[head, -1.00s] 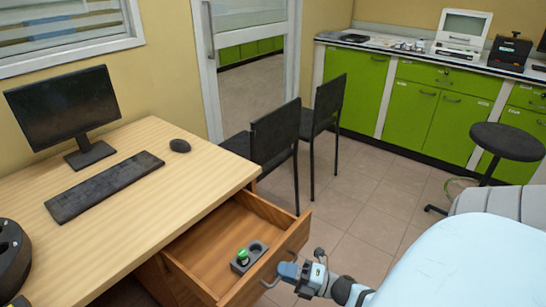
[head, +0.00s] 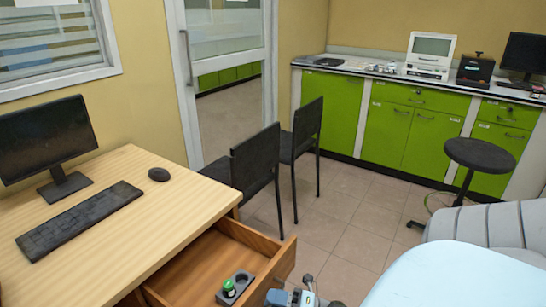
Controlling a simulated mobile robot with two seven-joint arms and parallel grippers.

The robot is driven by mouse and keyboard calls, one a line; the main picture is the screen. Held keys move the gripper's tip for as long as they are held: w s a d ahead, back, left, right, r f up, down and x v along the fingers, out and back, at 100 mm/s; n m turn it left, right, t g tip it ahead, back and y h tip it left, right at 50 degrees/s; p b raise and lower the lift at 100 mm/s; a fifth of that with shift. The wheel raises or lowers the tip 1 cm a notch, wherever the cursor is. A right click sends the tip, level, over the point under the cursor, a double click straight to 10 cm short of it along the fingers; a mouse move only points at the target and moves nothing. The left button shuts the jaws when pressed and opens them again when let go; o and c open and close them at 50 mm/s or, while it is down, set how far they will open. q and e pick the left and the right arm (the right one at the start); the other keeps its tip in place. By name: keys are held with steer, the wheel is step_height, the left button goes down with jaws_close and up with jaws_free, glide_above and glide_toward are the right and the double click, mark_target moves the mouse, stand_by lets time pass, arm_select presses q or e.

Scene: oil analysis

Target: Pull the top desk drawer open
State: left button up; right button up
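The top desk drawer (head: 278,266) is pulled well out from under the wooden desk (head: 150,215). Its inside shows, and its near part is cut off by the bottom edge of the head view. A small grey holder (head: 243,283) with a green-capped item (head: 228,288) in it lies in the drawer. My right gripper (head: 277,297) is at the bottom edge, just outside the drawer front. Its fingers are mostly cut off, and the drawer handle cannot be made out. My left gripper is not in view.
A monitor (head: 45,135), keyboard (head: 78,222) and mouse (head: 159,174) sit on the desk. Black chairs (head: 256,165) stand just beyond the drawer. A round black stool (head: 480,154) stands at the right. Open floor (head: 345,215) lies right of the drawer.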

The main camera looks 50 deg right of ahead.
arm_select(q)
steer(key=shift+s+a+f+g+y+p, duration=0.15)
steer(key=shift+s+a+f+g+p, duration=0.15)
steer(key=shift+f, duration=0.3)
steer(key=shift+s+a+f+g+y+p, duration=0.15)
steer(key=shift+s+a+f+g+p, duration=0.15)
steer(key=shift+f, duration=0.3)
arm_select(e)
steer(key=v, duration=1.3)
steer(key=shift+s+d, duration=0.15)
steer(key=shift+s, duration=0.05)
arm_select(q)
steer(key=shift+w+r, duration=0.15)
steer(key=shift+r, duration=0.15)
